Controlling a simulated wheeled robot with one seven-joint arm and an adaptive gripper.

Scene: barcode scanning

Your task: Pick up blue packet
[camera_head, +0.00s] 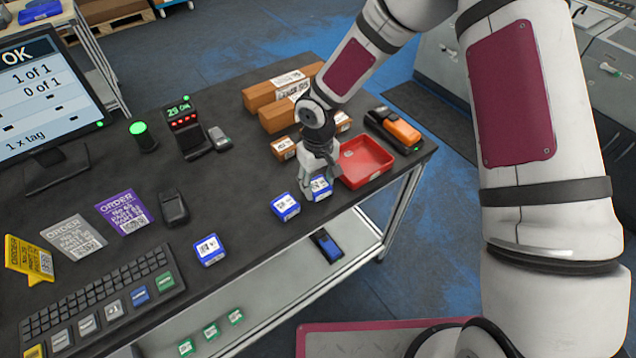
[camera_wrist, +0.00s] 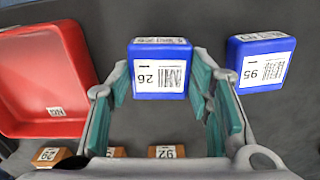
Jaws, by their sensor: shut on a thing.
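My gripper (camera_head: 316,179) points down near the table's front edge, just left of the red tray. It is shut on a blue packet (camera_head: 321,187) with a white barcode label. In the wrist view this blue packet (camera_wrist: 159,68) sits between the teal finger pads, its label reading 26. I cannot tell whether it still touches the table. A second blue packet (camera_head: 286,206), also in the wrist view (camera_wrist: 262,60) with label 95, lies beside it, apart from the fingers. A third blue packet (camera_head: 210,250) lies farther left.
The red tray (camera_head: 366,161) looks empty. Brown boxes (camera_head: 283,91) stand behind the gripper, and an orange-and-black device (camera_head: 398,130) at the right. A monitor (camera_head: 48,90), order cards (camera_head: 123,212) and a keyboard (camera_head: 100,308) fill the left. Lower shelf sits below the front edge.

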